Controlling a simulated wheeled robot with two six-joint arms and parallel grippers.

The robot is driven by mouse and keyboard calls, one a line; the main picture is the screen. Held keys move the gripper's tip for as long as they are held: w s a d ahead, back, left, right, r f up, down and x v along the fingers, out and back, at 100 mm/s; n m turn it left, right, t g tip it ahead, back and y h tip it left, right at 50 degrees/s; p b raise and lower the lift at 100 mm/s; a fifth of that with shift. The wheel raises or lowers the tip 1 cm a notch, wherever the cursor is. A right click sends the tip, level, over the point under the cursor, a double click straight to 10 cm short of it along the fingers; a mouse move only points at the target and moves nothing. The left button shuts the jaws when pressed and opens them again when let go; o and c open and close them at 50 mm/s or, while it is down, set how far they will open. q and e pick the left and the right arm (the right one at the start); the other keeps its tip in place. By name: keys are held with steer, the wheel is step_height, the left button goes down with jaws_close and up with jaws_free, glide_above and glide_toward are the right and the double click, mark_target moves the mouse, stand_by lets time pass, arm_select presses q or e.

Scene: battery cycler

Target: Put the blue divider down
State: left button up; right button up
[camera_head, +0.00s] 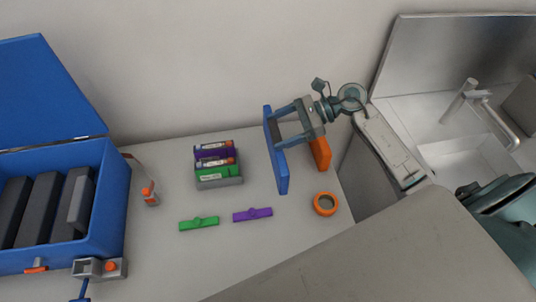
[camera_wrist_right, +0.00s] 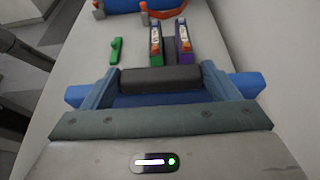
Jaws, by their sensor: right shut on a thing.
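The blue divider (camera_head: 279,160) is a long flat blue bar right of the battery holder in the head view. My right gripper (camera_head: 284,126) is shut on it from the right side. In the right wrist view the divider (camera_wrist_right: 248,84) spans across between and beyond my right gripper's fingers (camera_wrist_right: 160,88), with a dark block at its middle. I cannot tell whether the divider touches the table. My left gripper is not in view.
A grey holder (camera_head: 219,183) with green and purple batteries stands left of the divider. A green piece (camera_head: 199,223), a purple piece (camera_head: 252,214), an orange ring (camera_head: 325,204) and an orange block (camera_head: 321,153) are nearby. A blue case (camera_head: 110,205) is left; a sink (camera_head: 450,135) right.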

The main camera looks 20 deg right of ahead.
step_height(320, 180, down, 6)
steer(key=shift+r+p, duration=0.25)
steer(key=shift+p, duration=0.55)
steer(key=shift+f, duration=0.15)
steer(key=o, duration=1.5)
steer(key=shift+b+v, duration=2.75)
steer(key=shift+v, duration=3.25)
